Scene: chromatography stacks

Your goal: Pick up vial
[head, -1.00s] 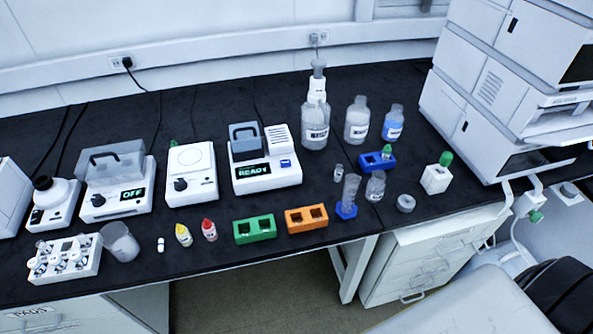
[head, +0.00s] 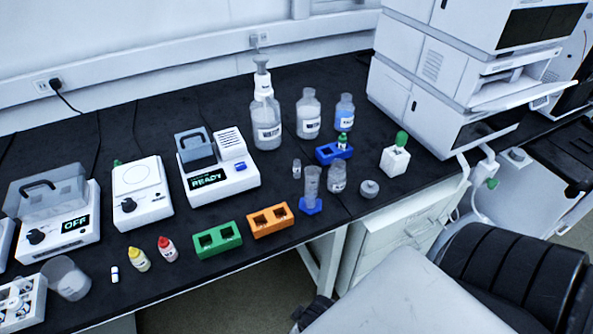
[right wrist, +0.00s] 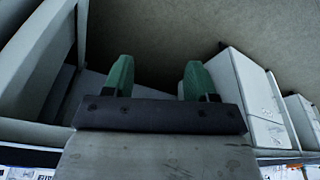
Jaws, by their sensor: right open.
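A small clear vial (head: 297,168) stands upright on the black bench, behind the clear cylinder with the blue base. A green-capped vial (head: 344,141) stands in the blue rack (head: 328,154). A small white vial-like item (head: 115,275) stands near the front edge at left. Which one is the task's vial, I cannot tell. My right gripper (right wrist: 158,80) shows in the right wrist view with its green fingertips wide apart and nothing between them. It is away from the vials, pointing at floor and cabinets. My left gripper is in neither view.
Green rack (head: 218,251) and orange rack (head: 270,231) lie near the front edge. The clear cylinder (head: 312,180), a bottle (head: 337,177) and a grey cap (head: 370,188) crowd the small vial. Instruments and large bottles stand behind; a white instrument stack (head: 430,80) is at right.

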